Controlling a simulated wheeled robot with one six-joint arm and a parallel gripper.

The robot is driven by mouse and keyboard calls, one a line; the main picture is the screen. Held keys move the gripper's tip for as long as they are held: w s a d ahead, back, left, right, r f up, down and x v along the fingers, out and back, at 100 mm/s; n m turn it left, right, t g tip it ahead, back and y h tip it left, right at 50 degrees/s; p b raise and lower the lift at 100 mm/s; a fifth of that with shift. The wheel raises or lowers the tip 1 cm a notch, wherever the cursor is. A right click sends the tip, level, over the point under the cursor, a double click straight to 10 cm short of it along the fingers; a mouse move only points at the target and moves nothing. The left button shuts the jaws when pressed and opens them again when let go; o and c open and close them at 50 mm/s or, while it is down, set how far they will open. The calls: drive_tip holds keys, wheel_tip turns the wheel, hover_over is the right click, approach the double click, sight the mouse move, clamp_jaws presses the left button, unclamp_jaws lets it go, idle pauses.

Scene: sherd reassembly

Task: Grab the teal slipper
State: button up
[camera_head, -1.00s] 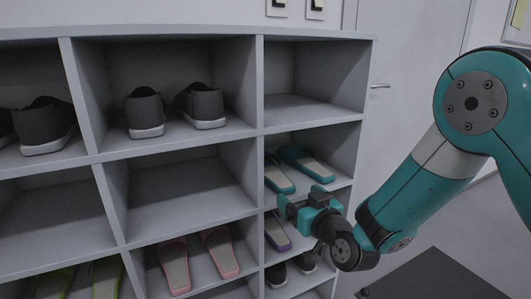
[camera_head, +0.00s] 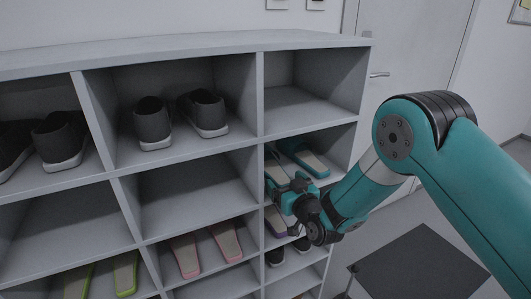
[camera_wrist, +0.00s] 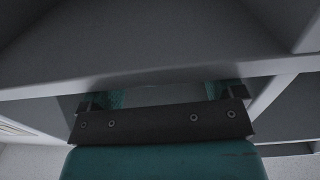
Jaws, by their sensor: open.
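A pair of teal slippers with pale insoles lies in the right column of the shelf, second row. The right teal slipper (camera_head: 311,160) shows clearly; the left teal slipper (camera_head: 277,171) is partly hidden by my gripper (camera_head: 288,189). My gripper is at the front of that compartment, at the left slipper's near end. In the wrist view my gripper (camera_wrist: 160,97) has its two fingers wide apart below a shelf board. Teal patches show beside the fingers there; I cannot tell whether they are slipper. Nothing is clearly held.
The grey shelf (camera_head: 190,159) has a board above the slippers' compartment and a divider on its left. Pink slippers (camera_head: 205,249), purple slippers (camera_head: 275,221) and dark shoes (camera_head: 275,257) sit lower. Dark sneakers (camera_head: 152,122) are at upper left. A dark low table (camera_head: 420,265) stands at right.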

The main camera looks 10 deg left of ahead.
drive_tip(key=c, duration=1)
drive_tip(key=shift+r, duration=0.1)
drive_tip(key=shift+c, duration=0.2)
